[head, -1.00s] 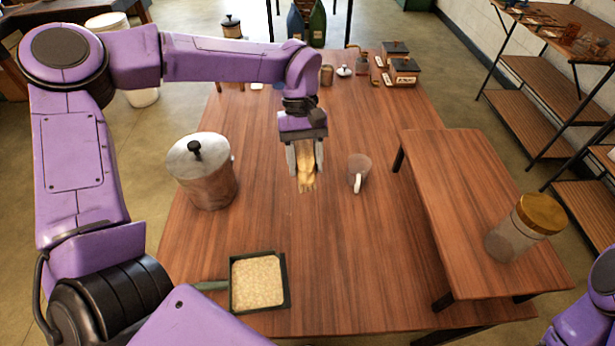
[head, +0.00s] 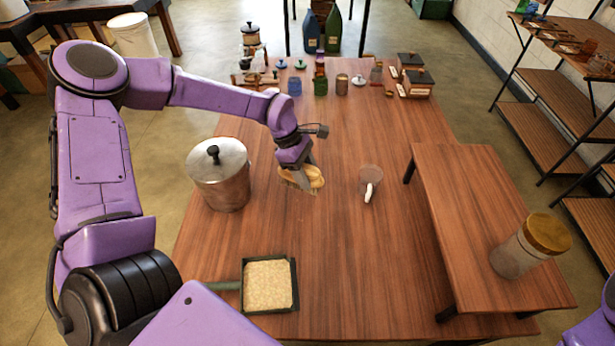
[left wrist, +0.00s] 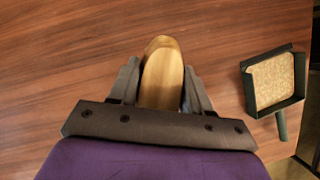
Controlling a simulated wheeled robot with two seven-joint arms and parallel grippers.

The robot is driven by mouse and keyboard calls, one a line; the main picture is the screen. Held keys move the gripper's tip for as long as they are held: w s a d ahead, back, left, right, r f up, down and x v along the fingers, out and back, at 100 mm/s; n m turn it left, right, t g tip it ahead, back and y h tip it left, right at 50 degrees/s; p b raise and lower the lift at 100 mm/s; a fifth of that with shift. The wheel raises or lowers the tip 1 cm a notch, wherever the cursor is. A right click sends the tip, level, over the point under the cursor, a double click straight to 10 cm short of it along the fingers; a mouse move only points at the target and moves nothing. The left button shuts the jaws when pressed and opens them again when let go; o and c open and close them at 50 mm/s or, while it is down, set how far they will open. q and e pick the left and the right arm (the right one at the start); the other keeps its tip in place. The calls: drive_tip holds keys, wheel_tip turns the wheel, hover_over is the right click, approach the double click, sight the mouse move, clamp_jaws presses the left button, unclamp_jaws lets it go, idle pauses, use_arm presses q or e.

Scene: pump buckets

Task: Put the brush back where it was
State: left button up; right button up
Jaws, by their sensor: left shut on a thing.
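The brush (head: 314,178) has a pale wooden body and is held in my left gripper (head: 302,182), near the middle of the table. In the left wrist view the brush (left wrist: 162,75) sits between the two fingers of the left gripper (left wrist: 160,88), which touch its sides. In the head view it lies across the gripper, tilted, close over the table; I cannot tell whether it touches the wood. My right gripper is not in view.
A lidded metal pot (head: 222,180) stands left of the brush and a clear mug (head: 370,180) right of it. A dark square pan of grain (head: 294,290) lies in front. A raised wooden stand (head: 480,215) holds a gold-lidded jar (head: 530,245). Several small containers stand at the back.

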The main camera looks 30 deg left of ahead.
use_arm(q)
drive_tip(key=f, duration=0.1)
drive_tip(key=w+a+f, duration=0.1)
drive_tip(key=w+f, duration=0.1)
drive_tip(key=shift+w+a+f, duration=0.25)
wheel_tip(320, 180, down, 2)
drive_tip(key=shift+f+p, duration=0.25)
drive_tip(key=shift+p, duration=0.2)
drive_tip(key=shift+f, duration=0.3)
drive_tip(key=o, duration=1.2)
drive_tip(key=shift+r, duration=0.3)
drive_tip(key=shift+b+v, duration=0.9)
drive_tip(key=shift+v, duration=4.95)
